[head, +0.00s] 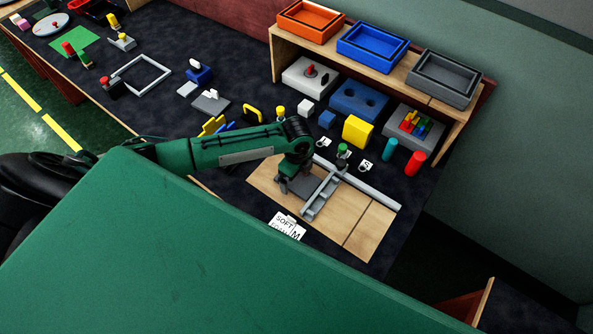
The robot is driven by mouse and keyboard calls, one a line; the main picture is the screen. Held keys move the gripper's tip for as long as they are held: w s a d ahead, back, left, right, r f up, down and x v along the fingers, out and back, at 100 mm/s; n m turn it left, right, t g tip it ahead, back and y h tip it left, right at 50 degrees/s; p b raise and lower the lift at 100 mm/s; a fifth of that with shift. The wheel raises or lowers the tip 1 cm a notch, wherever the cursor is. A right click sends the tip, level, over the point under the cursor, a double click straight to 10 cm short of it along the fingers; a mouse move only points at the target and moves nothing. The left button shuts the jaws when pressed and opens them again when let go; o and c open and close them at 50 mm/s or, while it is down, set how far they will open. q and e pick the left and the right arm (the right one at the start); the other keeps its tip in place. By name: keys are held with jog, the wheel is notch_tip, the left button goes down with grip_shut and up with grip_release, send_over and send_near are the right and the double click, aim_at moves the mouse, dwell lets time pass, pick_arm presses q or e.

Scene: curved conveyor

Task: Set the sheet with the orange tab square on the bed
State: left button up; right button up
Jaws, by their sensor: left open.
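The pale wooden bed (342,222) lies on the dark table, with a long grey rail (372,188) along its far side and a shorter grey bar (321,196) across it. A dark grey flat piece (304,188) lies on the bed left of the crossbar; I cannot tell whether it is the sheet. No orange tab shows. My left gripper (284,186) is open, low over the left part of the bed, beside the dark piece. The wrist hides part of the bed behind it. My right gripper is not in view.
White cards (287,225), one reading SOFT, lie at the bed's near edge. Behind it stand a yellow block (357,131), a green cylinder (389,149) and a red cylinder (415,163). A wooden shelf (387,64) carries orange, blue and grey trays. A grey frame (141,74) lies far left.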

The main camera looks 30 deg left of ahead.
aim_at(297, 178)
pick_arm(q)
notch_tip(297, 178, up, 12)
jog(key=b, duration=0.1)
jog(key=shift+r, duration=0.2)
jog(key=shift+f, duration=0.1)
dwell(0.6)
